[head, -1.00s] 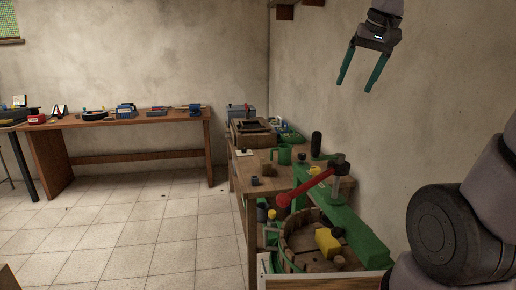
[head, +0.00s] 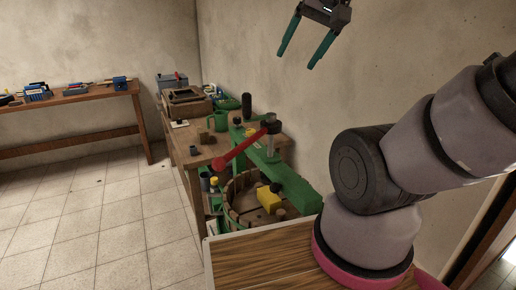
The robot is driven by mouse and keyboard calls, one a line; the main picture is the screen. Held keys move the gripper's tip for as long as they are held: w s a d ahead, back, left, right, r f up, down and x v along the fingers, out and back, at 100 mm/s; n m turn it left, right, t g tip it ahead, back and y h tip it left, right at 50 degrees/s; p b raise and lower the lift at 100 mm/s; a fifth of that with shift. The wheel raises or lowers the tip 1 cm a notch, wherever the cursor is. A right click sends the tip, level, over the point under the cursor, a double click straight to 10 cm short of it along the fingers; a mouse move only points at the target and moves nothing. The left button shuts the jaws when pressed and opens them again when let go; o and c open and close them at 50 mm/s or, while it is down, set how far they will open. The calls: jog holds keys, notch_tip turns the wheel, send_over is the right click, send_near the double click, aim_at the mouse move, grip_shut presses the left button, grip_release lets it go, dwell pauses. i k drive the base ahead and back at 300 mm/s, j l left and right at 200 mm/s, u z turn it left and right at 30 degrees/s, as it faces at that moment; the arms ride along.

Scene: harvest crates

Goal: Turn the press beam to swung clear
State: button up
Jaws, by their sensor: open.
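The press beam (head: 291,186) is a thick green bar lying over a round wooden-staved tub (head: 231,190) in the head view. It runs from the back left to the front right, across the tub. A red lever (head: 240,150) with a grey hub sits on top of the beam's far part. A yellow block (head: 270,200) shows in the tub beside the beam. My gripper (head: 296,60) is at the top of the picture, high above the beam and well apart from it. Its two green fingers are spread and empty, pointing down. The beam's near end is close to my arm in the picture.
A wooden workbench (head: 200,153) behind the tub carries a green mug (head: 218,121), a dark upright cylinder (head: 246,106) and a wooden crate (head: 187,103). A second bench (head: 85,98) with tools stands at the left. The tiled floor (head: 90,215) at left is clear.

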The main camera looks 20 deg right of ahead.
aim_at(307, 201)
jog(key=k+j+z, duration=0.1)
jog(key=k, duration=0.5)
jog(key=k+j+z, duration=0.1)
jog(key=k, duration=0.45)
jog(key=j, duration=0.1)
